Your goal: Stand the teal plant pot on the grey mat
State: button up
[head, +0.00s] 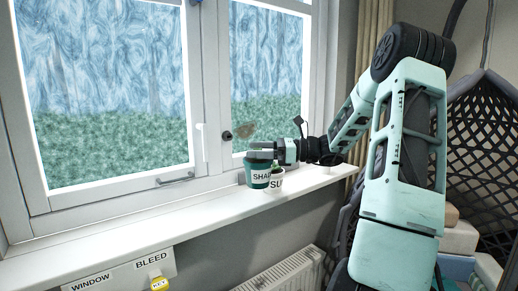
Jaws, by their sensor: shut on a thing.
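The teal plant pot (257,173), with white lettering that begins "SHA", is upright at the windowsill, left of and partly behind a white pot (276,184). My gripper (272,154) reaches in from the right and is shut on the teal pot near its rim. The fingertips are small and partly hidden against the pot. I cannot tell whether the pot's base touches the sill.
The white windowsill (130,222) is clear to the left. The window (110,90) stands close behind. A dark net chair (485,140) is at right.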

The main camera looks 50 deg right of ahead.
jog(key=a+f+m+t+h, duration=0.1)
jog(key=a+f+m+h, duration=0.1)
jog(key=a+f, duration=0.6)
jog(key=a+f+m+t+h, duration=0.1)
jog(key=a+f+m+h, duration=0.2)
jog(key=a+f, duration=0.6)
jog(key=s+a+f+m+t+h, duration=0.1)
jog(key=a+f+h, duration=0.5)
jog(key=f, duration=1.7)
jog(key=a+m, duration=0.1)
jog(key=a, duration=0.2)
